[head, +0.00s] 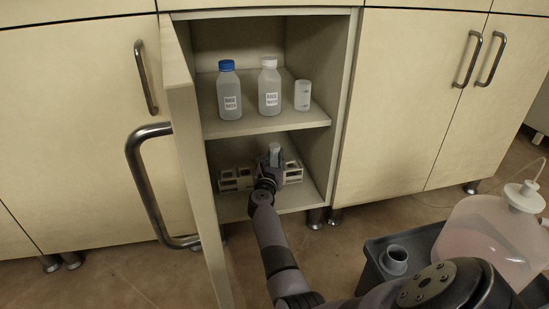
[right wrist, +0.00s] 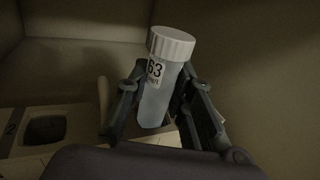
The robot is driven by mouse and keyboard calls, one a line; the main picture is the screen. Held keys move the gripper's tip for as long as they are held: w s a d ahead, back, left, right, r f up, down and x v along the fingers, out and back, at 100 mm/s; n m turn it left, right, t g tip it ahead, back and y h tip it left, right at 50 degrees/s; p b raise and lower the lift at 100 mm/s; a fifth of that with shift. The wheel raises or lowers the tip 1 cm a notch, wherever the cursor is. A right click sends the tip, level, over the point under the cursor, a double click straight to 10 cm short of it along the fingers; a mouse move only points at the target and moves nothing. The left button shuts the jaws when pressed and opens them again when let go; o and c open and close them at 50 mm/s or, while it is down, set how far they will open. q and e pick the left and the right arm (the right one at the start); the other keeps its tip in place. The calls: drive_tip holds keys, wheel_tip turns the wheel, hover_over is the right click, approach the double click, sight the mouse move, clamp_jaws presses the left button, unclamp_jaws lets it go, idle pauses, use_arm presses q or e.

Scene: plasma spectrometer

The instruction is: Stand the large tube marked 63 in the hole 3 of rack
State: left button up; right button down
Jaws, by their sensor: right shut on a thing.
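The large tube marked 63 (right wrist: 156,95) has a white ribbed cap and a white label. It shows between the fingers of my right gripper (right wrist: 160,110), which is shut on it; the tube leans slightly in the right wrist view. In the head view the tube (head: 275,152) stands above my right gripper (head: 270,176), in the lower compartment of the open cabinet. The rack (head: 235,180) is pale with square holes and lies on the lower shelf, partly hidden behind my gripper. A hole marked 2 (right wrist: 45,130) shows at left in the right wrist view. Hole 3 is not clearly visible.
The open cabinet door (head: 190,150) stands left of my arm. A large pinkish carboy (head: 490,235) and a dark bin are at lower right.

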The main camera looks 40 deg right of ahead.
drive_tip(key=shift+f, duration=0.3)
drive_tip(key=shift+f, duration=1)
drive_tip(key=c, duration=1.3)
unclamp_jaws()
drive_tip(key=shift+f, duration=0.1)
drive_tip(key=shift+s, duration=0.1)
